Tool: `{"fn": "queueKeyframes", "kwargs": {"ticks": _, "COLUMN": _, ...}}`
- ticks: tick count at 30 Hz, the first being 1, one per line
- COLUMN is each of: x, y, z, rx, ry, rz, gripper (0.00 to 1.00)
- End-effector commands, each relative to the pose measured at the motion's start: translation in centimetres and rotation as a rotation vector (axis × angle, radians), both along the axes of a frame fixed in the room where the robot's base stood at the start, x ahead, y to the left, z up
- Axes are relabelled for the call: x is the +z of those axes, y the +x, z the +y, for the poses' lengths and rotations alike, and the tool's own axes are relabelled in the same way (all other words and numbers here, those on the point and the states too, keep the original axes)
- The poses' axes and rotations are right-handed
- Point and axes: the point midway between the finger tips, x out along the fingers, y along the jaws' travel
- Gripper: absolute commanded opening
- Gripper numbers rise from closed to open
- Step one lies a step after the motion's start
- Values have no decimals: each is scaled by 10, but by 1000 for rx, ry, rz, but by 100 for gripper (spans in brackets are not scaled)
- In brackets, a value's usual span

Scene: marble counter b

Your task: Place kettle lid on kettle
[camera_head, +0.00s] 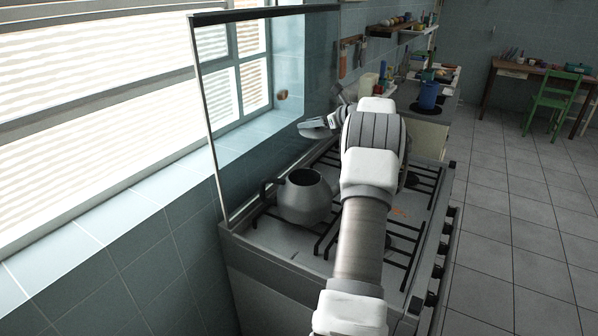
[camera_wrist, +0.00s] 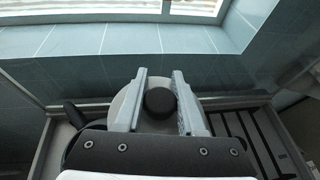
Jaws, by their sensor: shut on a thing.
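The grey kettle (camera_head: 306,203) stands upright on the left side of the stove, its round top opening uncovered and its dark handle at the left. The grey kettle lid (camera_head: 317,132) is a flat disc held in the air, beyond and above the kettle and apart from it. My gripper (camera_head: 326,123) is shut on the lid. In the wrist view my gripper (camera_wrist: 159,98) has one finger on each side of the lid's round black knob (camera_wrist: 160,104). The lid's disc is partly hidden behind the fingers.
The stove (camera_head: 268,238) has black grates, and a glass panel (camera_head: 250,110) stands upright along its left side, close to kettle and lid. A tiled wall with a window lies beyond. A counter with a blue pot (camera_head: 429,95) stands past the stove.

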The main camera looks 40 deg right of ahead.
Motion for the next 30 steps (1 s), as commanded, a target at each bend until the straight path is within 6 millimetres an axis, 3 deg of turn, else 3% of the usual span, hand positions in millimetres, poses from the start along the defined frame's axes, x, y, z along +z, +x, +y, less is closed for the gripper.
{"fn": "queueKeyframes", "kwargs": {"ticks": 21, "x": -54, "y": -40, "z": 80, "rx": 1, "ry": 1, "rz": 0, "gripper": 0}}
{"fn": "queueKeyframes", "kwargs": {"ticks": 30, "x": -68, "y": -44, "z": 88, "rx": 1, "ry": 0, "rz": 1, "gripper": 0}}
